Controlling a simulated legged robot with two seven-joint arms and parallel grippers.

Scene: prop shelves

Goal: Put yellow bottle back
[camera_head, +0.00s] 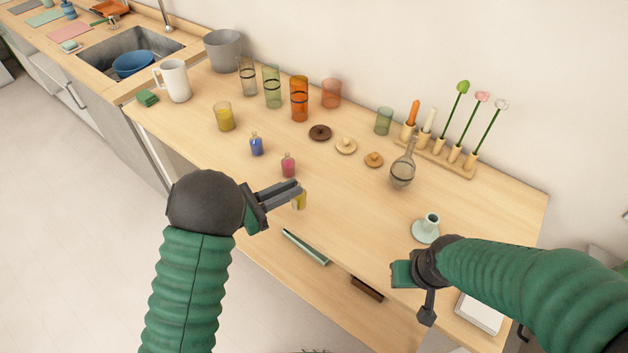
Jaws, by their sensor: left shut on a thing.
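The small yellow bottle (299,201) is at the fingertips of my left gripper (290,194), which is shut on it. The fingers hide part of the bottle. It shows near the front edge of the wooden table; I cannot tell whether it touches the tabletop. A red bottle (289,165) stands just behind it, and a blue bottle (257,145) stands farther back to the left. My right gripper (426,312) is at the lower right over the table's front, partly hidden by its own arm, and its jaw opening is not clear.
Coloured glasses (299,99) and a white mug (175,81) stand behind the bottles. Round lids (346,146), a glass flask (403,171) and a pale green candle holder (426,228) are to the right. A lower shelf (330,290) shows below. The tabletop between the red bottle and candle holder is clear.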

